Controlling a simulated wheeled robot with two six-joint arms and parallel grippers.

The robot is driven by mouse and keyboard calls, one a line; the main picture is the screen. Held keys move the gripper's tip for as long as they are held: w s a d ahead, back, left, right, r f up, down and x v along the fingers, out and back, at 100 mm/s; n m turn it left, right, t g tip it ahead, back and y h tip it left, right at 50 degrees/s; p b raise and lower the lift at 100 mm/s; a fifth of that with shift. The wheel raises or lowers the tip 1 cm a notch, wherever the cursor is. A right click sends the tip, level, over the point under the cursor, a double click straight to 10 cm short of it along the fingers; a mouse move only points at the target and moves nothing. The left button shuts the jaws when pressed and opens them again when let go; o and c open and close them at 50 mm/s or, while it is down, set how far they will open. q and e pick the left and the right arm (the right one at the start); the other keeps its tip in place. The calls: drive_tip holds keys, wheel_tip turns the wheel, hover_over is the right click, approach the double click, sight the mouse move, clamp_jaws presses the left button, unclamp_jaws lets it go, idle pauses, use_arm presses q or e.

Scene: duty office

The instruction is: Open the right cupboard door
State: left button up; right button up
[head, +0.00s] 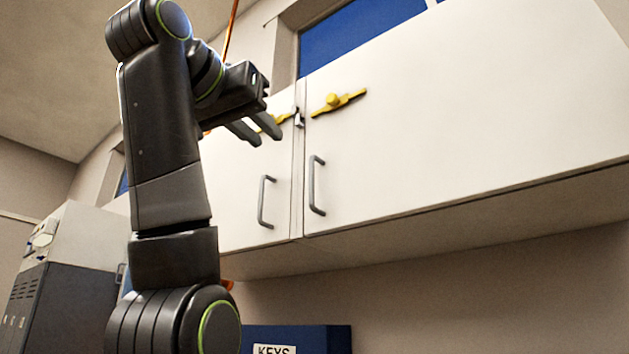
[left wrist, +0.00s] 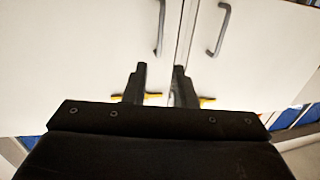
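The right cupboard door (head: 470,110) is white and closed flush beside the left door (head: 235,185). Its grey bar handle (head: 316,185) stands near the seam, low on the door. A yellow latch bar with a knob (head: 333,100) sits above it. My left gripper (head: 262,134) is raised near the left door's yellow latch, partly covering it in the head view. Its two fingers are apart and empty; they also show in the left wrist view (left wrist: 160,78), pointing at the doors near the seam and yellow latches. Neither handle is held. My right gripper is out of view.
The left door has its own handle (head: 266,202). A small metal catch (head: 299,118) is at the seam. A blue box labelled KEYS (head: 315,338) stands below the cupboard. A dark grey cabinet (head: 65,285) is at the left. The space before the right door looks clear.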

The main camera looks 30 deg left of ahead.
sight(310, 177)
use_arm(q)
drive_tip(key=w+p, duration=0.2)
drive_tip(key=w, duration=0.3)
drive_tip(key=w+a+p, duration=0.1)
drive_tip(key=w, duration=0.4)
drive_tip(key=w+a+p, duration=0.1)
drive_tip(key=w+p, duration=0.1)
drive_tip(key=w, duration=0.3)
drive_tip(key=shift+w+p, duration=0.3)
drive_tip(key=shift+w, duration=0.85)
drive_tip(key=shift+c, duration=0.2)
clamp_jaws()
